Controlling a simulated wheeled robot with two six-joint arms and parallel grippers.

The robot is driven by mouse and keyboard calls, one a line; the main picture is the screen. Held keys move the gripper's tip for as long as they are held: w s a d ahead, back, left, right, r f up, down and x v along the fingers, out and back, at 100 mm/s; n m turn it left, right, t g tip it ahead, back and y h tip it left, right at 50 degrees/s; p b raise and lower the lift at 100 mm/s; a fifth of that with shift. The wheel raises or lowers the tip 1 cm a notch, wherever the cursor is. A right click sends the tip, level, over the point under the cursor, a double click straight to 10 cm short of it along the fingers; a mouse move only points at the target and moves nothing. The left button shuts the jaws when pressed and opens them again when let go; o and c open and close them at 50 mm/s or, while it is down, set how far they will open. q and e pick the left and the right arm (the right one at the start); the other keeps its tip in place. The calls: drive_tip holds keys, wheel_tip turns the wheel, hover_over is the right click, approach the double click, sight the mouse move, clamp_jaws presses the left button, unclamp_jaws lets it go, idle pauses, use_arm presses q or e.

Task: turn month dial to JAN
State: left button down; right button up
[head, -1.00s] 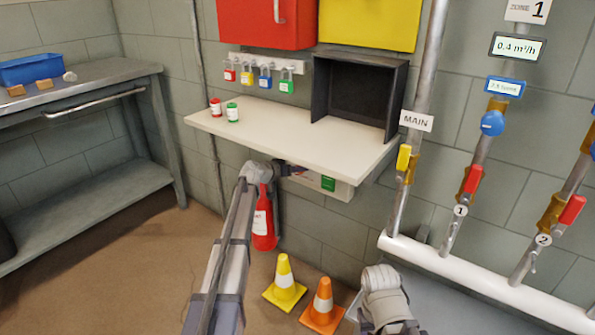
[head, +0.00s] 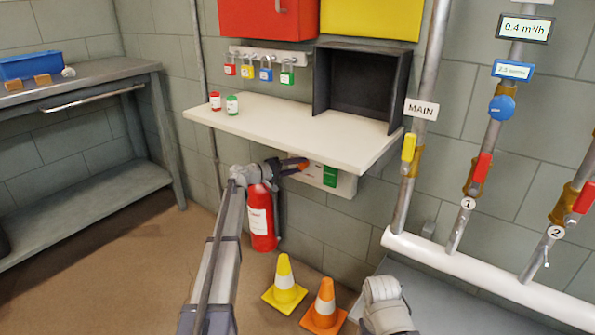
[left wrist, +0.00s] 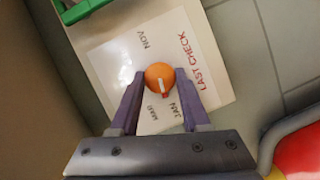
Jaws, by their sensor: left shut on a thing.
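The month dial (left wrist: 159,77) is a small round orange knob with a white pointer line on a white LAST CHECK panel (left wrist: 110,65). In the left wrist view its pointer is toward the bottom, between the JAN and MAR labels and nearer JAN. NOV stands on the opposite side. My left gripper (left wrist: 160,80) is shut on the dial, one finger on each side. In the head view the left gripper (head: 292,165) reaches the panel (head: 345,184) under the shelf, with a bit of orange at its tip. My right gripper is not visible; only part of that arm shows.
The white shelf (head: 290,130) juts out just above the left gripper. A red fire extinguisher (head: 262,218) hangs below it. Yellow (head: 284,285) and orange (head: 324,307) cones stand on the floor. Pipes with valves are at right.

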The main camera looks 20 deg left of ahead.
use_arm(q)
drive_tip(key=shift+f+n+h+b, duration=0.15)
drive_tip(key=shift+n+h+b, duration=0.25)
drive_tip(key=shift+n+b, duration=0.3)
drive_tip(key=shift+n, duration=0.3)
drive_tip(key=shift+c, duration=1.8)
unclamp_jaws()
drive_tip(key=shift+s+a, duration=0.1)
drive_tip(key=v, duration=0.7)
drive_tip(key=shift+s+a+p, duration=0.15)
drive_tip(key=shift+s+p, duration=0.1)
drive_tip(key=shift+p, duration=0.05)
